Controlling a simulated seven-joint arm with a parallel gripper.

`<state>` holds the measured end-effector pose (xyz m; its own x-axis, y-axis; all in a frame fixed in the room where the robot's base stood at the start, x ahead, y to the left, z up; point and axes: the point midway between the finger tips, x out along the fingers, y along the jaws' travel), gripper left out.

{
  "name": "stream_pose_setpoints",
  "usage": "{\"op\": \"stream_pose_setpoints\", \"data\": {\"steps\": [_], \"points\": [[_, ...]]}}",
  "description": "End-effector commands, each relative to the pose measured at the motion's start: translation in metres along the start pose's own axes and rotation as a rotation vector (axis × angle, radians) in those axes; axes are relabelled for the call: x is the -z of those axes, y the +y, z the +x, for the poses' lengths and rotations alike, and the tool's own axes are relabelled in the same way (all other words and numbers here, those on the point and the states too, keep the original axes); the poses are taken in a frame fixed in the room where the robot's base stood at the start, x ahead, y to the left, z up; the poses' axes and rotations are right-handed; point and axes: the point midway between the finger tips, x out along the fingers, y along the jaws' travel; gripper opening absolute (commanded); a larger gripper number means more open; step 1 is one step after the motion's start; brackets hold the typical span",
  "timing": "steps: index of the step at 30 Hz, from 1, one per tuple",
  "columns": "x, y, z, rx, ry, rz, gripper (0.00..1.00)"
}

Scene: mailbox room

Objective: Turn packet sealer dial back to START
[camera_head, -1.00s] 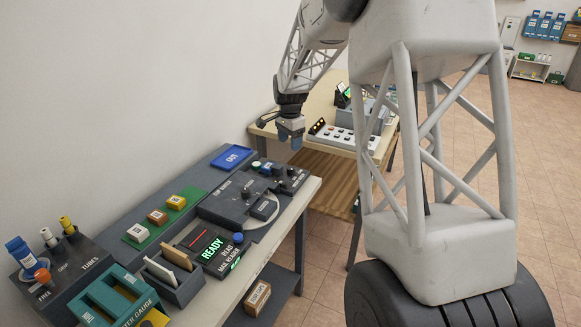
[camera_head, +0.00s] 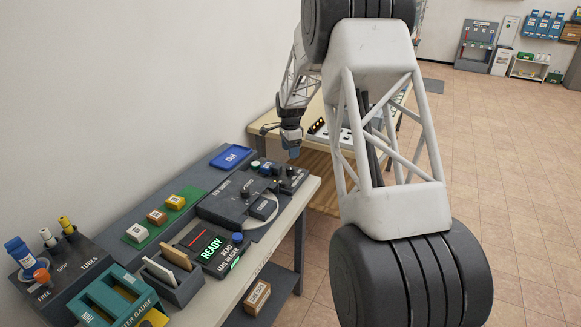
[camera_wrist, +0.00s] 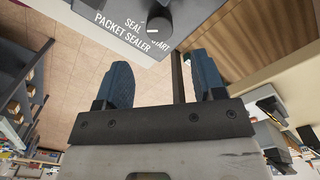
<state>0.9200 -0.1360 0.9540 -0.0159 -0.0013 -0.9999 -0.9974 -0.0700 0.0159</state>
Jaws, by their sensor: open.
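The packet sealer (camera_head: 294,180) is a dark grey box at the far right end of the near bench. Its black dial (camera_head: 290,171) is on top. In the wrist view the packet sealer (camera_wrist: 118,15) fills the top edge, with the dial (camera_wrist: 158,24) between the SEAL and START labels. A small white mark shows on the dial, but I cannot tell exactly which label it points to. My gripper (camera_head: 293,152) is above the sealer, apart from it. In the wrist view my gripper (camera_wrist: 163,68) has its blue fingers spread, with nothing between them.
A mail reader (camera_head: 222,248) lit READY and a grey machine (camera_head: 238,197) stand left of the sealer. A blue tray (camera_head: 232,157) lies behind. A second table (camera_head: 268,122) stands beyond the bench, with a gap between. Open floor (camera_head: 500,170) is on the right.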

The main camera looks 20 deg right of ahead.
Motion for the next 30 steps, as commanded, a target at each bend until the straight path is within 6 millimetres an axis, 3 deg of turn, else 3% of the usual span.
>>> {"op": "stream_pose_setpoints", "data": {"steps": [10,24,30], "points": [[0.0,0.001,0.012,-0.002,0.0,-0.001,0.63],[0.0,0.0,0.064,-0.001,0.0,-0.001,0.63],[0.0,0.0,0.076,0.0,0.0,-0.001,0.63]]}}
